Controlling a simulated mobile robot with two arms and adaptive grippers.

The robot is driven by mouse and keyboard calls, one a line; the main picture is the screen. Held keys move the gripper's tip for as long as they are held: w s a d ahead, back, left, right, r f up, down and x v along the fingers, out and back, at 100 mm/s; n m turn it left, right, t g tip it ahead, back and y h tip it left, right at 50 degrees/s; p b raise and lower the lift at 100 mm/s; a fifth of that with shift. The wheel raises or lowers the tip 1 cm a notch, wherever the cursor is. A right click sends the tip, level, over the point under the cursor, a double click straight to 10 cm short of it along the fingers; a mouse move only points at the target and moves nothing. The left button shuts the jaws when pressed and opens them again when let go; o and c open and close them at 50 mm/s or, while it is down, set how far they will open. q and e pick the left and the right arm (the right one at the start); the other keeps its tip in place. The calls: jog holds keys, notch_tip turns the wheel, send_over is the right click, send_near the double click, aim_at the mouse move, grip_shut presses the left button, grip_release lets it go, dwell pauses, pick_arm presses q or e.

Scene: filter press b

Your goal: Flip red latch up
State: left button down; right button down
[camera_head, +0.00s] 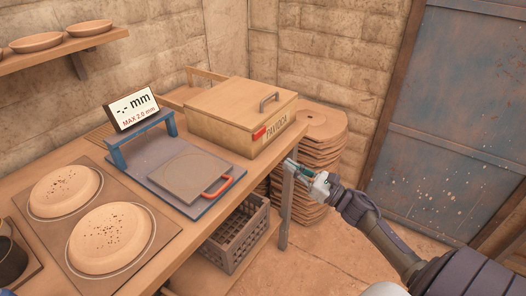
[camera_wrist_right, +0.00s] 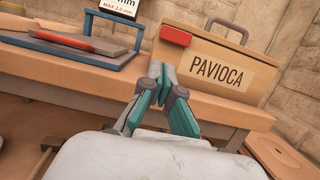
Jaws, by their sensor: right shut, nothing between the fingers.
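The red latch (camera_head: 259,134) is on the front of the wooden PAVIOCA box (camera_head: 225,120), near its left front corner. In the right wrist view the red latch (camera_wrist_right: 175,36) sticks out at the upper left of the box front (camera_wrist_right: 207,56), beside the PAVIOCA label. My right gripper (camera_head: 291,164) is shut and empty, in front of the table edge and below the box. In the right wrist view its fingertips (camera_wrist_right: 160,69) are together, below and slightly left of the latch and apart from it in the picture. My left gripper is not in view.
A blue-framed press (camera_head: 143,138) with a plate (camera_head: 189,177) and a red handle (camera_head: 219,187) stands left of the box. A grey crate (camera_head: 237,236) is under the table. A blue metal door (camera_head: 453,110) is at the right.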

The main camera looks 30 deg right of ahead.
aim_at(254, 143)
jog(key=p+x, duration=0.2)
jog(key=x, duration=0.7)
jog(key=shift+w, duration=0.15)
jog(key=shift+w+a, duration=0.15)
jog(key=shift+w, duration=0.25)
